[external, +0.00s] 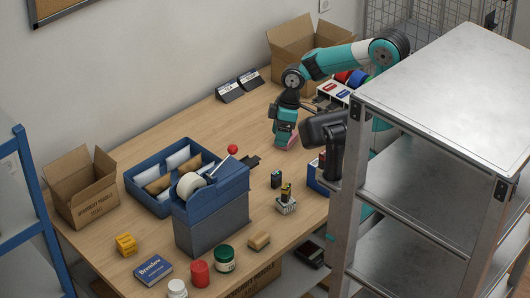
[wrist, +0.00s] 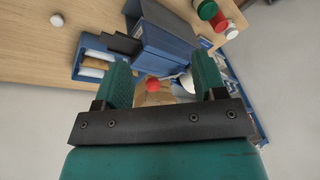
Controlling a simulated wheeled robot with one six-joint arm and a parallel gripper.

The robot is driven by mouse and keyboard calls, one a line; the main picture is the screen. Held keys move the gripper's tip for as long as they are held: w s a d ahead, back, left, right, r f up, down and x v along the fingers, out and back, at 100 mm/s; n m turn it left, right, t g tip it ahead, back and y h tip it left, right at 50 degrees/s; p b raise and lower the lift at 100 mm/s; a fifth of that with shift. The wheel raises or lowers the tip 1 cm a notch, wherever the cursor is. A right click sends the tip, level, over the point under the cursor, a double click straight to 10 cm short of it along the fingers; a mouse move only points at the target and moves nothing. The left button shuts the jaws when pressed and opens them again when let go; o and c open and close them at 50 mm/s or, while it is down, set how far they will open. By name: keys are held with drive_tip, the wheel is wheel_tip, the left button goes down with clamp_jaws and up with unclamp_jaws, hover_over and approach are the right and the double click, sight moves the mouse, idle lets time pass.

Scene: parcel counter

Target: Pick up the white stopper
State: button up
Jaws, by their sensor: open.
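A small round white piece, which looks like the white stopper (wrist: 57,20), lies on the bare table at the upper left of the wrist view. I cannot make it out in the external view, where my arm may hide it. My gripper (external: 286,142) hangs over the table, right of the blue tray. In the wrist view, my gripper (wrist: 162,68) has its two teal fingers wide apart with nothing held between them. The white stopper is outside the fingers, well to the left of the left one.
A green-lidded jar (external: 224,260), a red jar (external: 200,274) and a white jar (external: 177,289) stand at the front. A metal shelf (external: 450,85) fills the right.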

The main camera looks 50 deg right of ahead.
drive_tip(key=w+d+f+n+h+b, duration=0.1)
drive_tip(key=w+d+f+n+b, duration=0.15)
drive_tip(key=w+d+f, duration=0.4)
drive_tip(key=w+d+f+n+h+b, duration=0.1)
drive_tip(key=w+f+n, duration=0.3)
drive_tip(key=w, duration=0.6)
drive_tip(key=w+d+f+n+h+b, duration=0.1)
drive_tip(key=w+d+f+n+b, duration=0.15)
drive_tip(key=w+f, duration=0.45)
drive_tip(key=shift+n, duration=0.4)
drive_tip(key=f+p, duration=0.1)
drive_tip(key=f, duration=0.2)
drive_tip(key=f+p, duration=0.1)
drive_tip(key=f, duration=0.2)
drive_tip(key=w+f, duration=0.1)
drive_tip(key=f, duration=0.2)
drive_tip(key=shift+d+f+p, duration=0.2)
drive_tip(key=shift+f+p, duration=0.05)
drive_tip(key=shift+p, duration=0.15)
drive_tip(key=shift+w+f+p, duration=0.2)
drive_tip(key=shift+f+p, duration=0.9)
drive_tip(key=shift+f, duration=1.7)
drive_tip(key=c, duration=1)
